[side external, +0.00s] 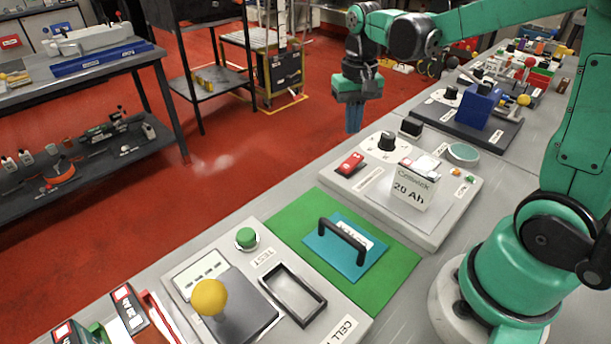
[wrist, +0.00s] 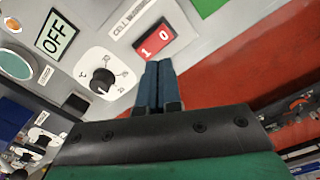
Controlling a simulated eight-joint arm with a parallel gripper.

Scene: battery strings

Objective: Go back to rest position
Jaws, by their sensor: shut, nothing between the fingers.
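My gripper (side external: 354,118) hangs from the green arm at the upper middle of the side external view, pointing down. Its blue fingers are together and empty. In the wrist view the two closed fingers (wrist: 159,82) point toward the panel with the red 1/0 switch (wrist: 153,40) and the black knob (wrist: 102,80). The fingertips appear close below the switch in that picture, but the side external view shows the gripper up in the air, apart from the bench items.
A white battery block (side external: 411,186) marked 20 Ah stands on the grey panel (side external: 440,228). A teal plate with a black handle (side external: 343,241) lies on a green mat (side external: 397,284). A yellow ball knob (side external: 209,297) stands nearer. Red floor (side external: 265,150) is open left of the bench.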

